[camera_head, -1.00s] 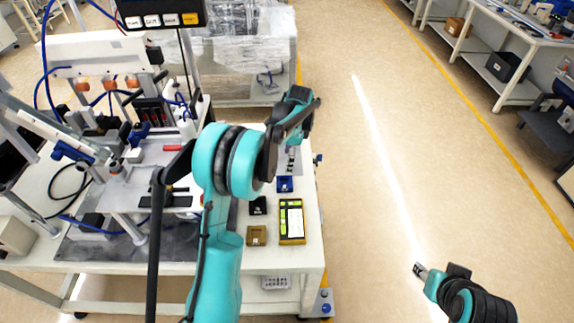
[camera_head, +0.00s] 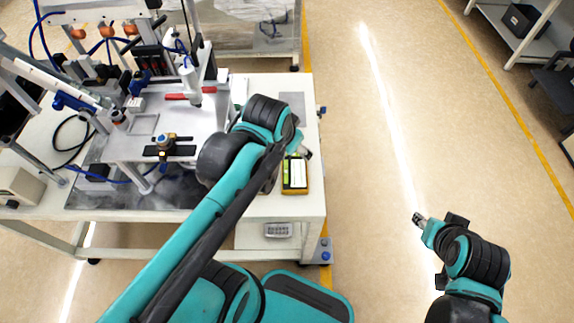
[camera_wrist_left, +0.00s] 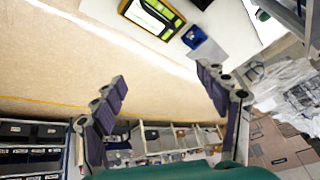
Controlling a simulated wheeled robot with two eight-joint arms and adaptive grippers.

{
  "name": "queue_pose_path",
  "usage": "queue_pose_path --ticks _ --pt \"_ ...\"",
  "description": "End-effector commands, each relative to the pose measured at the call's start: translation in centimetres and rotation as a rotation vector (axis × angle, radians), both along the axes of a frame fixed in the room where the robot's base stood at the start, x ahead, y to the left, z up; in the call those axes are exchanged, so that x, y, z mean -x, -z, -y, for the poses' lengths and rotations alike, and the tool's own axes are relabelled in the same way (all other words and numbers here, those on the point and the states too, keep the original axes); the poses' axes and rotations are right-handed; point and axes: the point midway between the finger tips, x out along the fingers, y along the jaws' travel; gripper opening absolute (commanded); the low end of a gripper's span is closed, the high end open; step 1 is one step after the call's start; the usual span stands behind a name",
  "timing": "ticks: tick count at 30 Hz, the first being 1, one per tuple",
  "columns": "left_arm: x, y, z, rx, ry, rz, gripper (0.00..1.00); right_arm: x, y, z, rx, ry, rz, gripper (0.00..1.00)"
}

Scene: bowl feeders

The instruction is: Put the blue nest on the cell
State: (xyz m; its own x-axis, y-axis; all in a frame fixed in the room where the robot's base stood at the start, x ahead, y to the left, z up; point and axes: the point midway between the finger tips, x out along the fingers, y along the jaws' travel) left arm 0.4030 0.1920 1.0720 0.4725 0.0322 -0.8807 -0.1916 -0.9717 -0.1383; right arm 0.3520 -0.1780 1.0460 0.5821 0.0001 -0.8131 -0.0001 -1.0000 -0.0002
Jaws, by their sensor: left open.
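The blue nest (camera_wrist_left: 192,34) lies on the white table top (camera_wrist_left: 225,15) in the left wrist view, beside a grey patch. In the head view my left arm hides it. My left gripper (camera_wrist_left: 160,80) is open and empty, its two fingers spread. The nest lies above the right finger in that picture, apart from it. In the head view only a small end of the left gripper (camera_head: 304,153) shows near the table's right side. The cell (camera_head: 200,118) is the machine with a raised white plate on the left. My right gripper (camera_head: 419,219) is over the floor, too small to read.
A yellow and black device (camera_head: 295,175) lies on the table near the front right; it also shows in the left wrist view (camera_wrist_left: 152,14). A black fixture with a brass-coloured part (camera_head: 168,143) sits on the cell's plate. Posts and blue hoses surround the cell.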

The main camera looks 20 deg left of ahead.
Motion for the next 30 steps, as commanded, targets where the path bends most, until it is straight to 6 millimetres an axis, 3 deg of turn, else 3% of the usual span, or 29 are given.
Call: queue_pose_path --ticks 3,9,27,28,30 --pt "2.9 1.2 0.8 0.07 -0.088 0.066 0.74 0.0 0.0 0.0 0.0 0.0 0.0 0.4" --pt "4.9 2.4 1.4 0.142 -0.172 0.125 0.74 0.0 0.0 0.0 0.0 0.0 0.0 0.4" --pt "5.1 2.8 1.4 0.153 -0.184 0.133 0.74 0.0 0.3 0.0 0.0 0.0 0.0 0.4" --pt "5.1 2.8 1.4 0.153 -0.184 0.133 0.66 0.0 0.3 0.0 0.0 0.0 0.0 0.34" --pt "5.1 2.8 1.4 0.152 -0.184 0.132 0.47 0.0 0.3 0.0 0.0 0.0 0.0 0.34"
